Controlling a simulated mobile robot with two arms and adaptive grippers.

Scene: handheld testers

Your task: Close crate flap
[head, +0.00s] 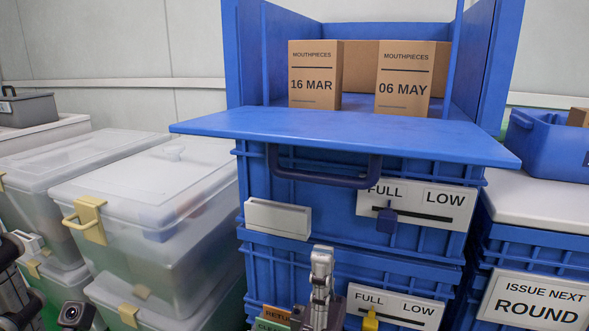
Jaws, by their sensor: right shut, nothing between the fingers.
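The upper blue crate (325,205) stands on another blue crate. Its blue flap (345,132) is open, lying about level and sticking out toward me from the crate's open front. Behind it, in the opening, stand a carton marked 16 MAR (315,75) and one marked 06 MAY (404,80). My right gripper (321,258) is shut and empty. It points up in front of the crates, below the flap and apart from it in the picture. My left gripper is not clearly in view; only dark parts show at the lower left edge.
A dark blue handle (325,180), a white holder (277,218) and a FULL/LOW slider plate (448,204) are on the crate front. Clear bins (150,200) stand close on the left. Another blue crate (530,300) with a ROUND label stands on the right.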

